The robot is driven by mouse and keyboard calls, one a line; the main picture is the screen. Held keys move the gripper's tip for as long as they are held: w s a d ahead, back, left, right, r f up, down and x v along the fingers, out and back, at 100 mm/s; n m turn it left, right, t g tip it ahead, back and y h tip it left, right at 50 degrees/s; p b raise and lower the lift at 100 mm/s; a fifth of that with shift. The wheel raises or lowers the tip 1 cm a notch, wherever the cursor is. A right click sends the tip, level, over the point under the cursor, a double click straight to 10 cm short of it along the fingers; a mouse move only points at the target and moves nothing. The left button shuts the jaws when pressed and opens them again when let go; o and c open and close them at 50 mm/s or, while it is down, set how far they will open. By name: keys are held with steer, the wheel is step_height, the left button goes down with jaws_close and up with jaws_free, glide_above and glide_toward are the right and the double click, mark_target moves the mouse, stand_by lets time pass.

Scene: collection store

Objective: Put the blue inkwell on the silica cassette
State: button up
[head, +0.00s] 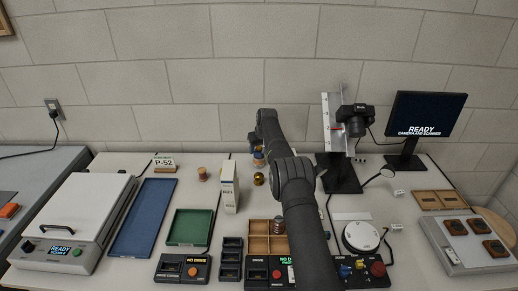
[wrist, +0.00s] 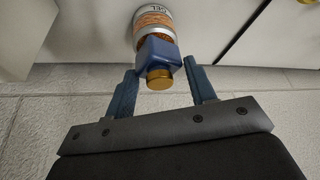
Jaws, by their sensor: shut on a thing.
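In the head view the cassette (head: 259,162) stands at the back of the table, left of my arm. My gripper (head: 258,148) is above it, and the arm partly hides the inkwell.
A small brass pot (head: 259,179) stands just in front of the cassette. A white upright box (head: 229,187) is to its left, and a cork-coloured jar (head: 202,174) is farther left. Green (head: 190,227) and blue (head: 143,217) trays lie at left. A camera stand (head: 338,150) rises at right.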

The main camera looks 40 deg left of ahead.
steer(key=shift+f, duration=0.1)
steer(key=o, duration=1)
steer(key=shift+f, duration=0.1)
steer(key=shift+d+r, duration=0.15)
steer(key=shift+r, duration=0.55)
steer(key=v, duration=1.1)
steer(key=shift+s+d+f, duration=0.1)
steer(key=shift+f, duration=0.05)
